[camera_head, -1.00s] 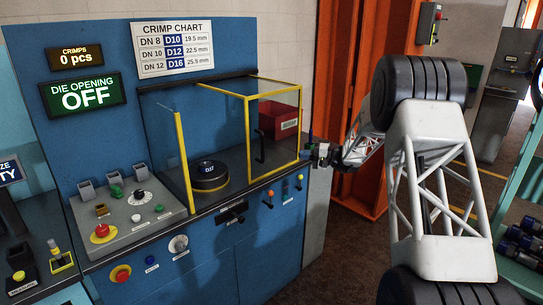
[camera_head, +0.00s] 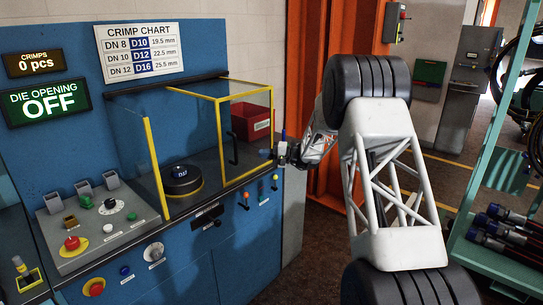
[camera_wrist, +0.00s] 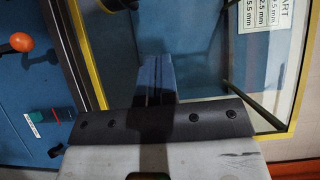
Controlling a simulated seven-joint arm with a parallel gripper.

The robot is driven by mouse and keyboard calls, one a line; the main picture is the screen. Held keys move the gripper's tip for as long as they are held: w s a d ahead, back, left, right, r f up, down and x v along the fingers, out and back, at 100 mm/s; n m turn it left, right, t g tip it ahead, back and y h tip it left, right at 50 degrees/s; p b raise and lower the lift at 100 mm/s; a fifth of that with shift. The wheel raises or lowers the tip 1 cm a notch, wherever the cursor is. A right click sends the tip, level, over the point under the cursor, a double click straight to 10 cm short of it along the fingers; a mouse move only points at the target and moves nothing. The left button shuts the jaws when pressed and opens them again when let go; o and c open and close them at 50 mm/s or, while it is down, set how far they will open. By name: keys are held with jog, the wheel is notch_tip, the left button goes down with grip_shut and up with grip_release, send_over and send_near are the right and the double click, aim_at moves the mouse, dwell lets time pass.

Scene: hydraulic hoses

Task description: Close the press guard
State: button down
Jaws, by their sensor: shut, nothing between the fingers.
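The press guard (camera_head: 220,135) is a clear box with yellow edges on the blue press. Its yellow-framed panel with a black upright handle (camera_head: 234,150) stands at the right part of the front. The space between that panel and the left yellow post (camera_head: 156,170) looks open, with a round black die (camera_head: 183,174) behind it. My gripper (camera_head: 284,147) is just right of the guard's right edge, apart from the handle. In the wrist view my gripper (camera_wrist: 154,75) is shut and empty, with the guard's clear pane (camera_wrist: 200,50) and yellow edging beyond the fingers.
A red bin (camera_head: 250,123) sits at the guard's right rear. A control panel (camera_head: 95,222) and several small levers along the front ledge stand close. An orange post (camera_head: 370,60) is behind my arm. A teal rack (camera_head: 490,255) with hoses is at right.

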jog(key=s+a, duration=0.1)
jog(key=a, duration=0.6)
jog(key=shift+s+a, duration=0.2)
jog(key=shift+a, duration=0.15)
jog(key=shift+s+a, duration=0.1)
jog(key=s+a, duration=1.8)
jog(key=shift+s+a, duration=0.2)
jog(key=shift+a, duration=0.1)
